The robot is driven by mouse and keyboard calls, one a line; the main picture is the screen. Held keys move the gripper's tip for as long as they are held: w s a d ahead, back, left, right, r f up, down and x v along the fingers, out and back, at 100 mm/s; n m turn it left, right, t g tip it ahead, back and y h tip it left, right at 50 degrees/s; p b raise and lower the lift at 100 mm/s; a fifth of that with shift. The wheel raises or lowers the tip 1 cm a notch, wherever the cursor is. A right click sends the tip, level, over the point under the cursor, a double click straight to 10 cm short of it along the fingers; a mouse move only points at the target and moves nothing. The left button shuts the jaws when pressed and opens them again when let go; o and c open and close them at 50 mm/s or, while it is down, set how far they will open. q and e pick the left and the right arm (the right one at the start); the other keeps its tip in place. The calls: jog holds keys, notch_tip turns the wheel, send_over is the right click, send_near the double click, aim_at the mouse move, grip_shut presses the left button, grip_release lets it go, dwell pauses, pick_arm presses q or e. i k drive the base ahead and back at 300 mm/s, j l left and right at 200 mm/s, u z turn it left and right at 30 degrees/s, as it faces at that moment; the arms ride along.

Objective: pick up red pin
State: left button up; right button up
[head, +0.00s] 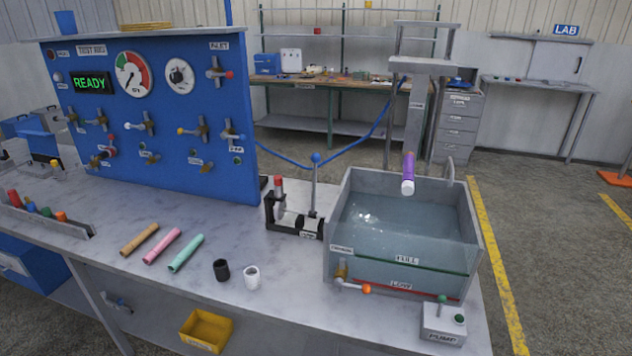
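A red pin-like piece (14,199) stands in the grey rack (40,221) at the left edge of the bench, at the far end of a row of coloured pieces. Another red-topped part (278,184) stands upright on the dark fixture (293,214) beside the water tank. I cannot tell for sure from this view which is the pin named in the task. Neither of my grippers shows in the head view.

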aim_at(278, 179)
jog(key=j+z, duration=0.3)
jog(key=z, duration=0.2)
jog(key=j+z, duration=0.45)
jog(key=k+j+z, duration=0.1)
jog(key=j+z, duration=0.35)
jog(key=j, duration=0.3)
jog(key=k+j, duration=0.1)
jog(key=j, duration=0.35)
jog(key=k+j+z, duration=0.15)
jog(key=j, duration=0.3)
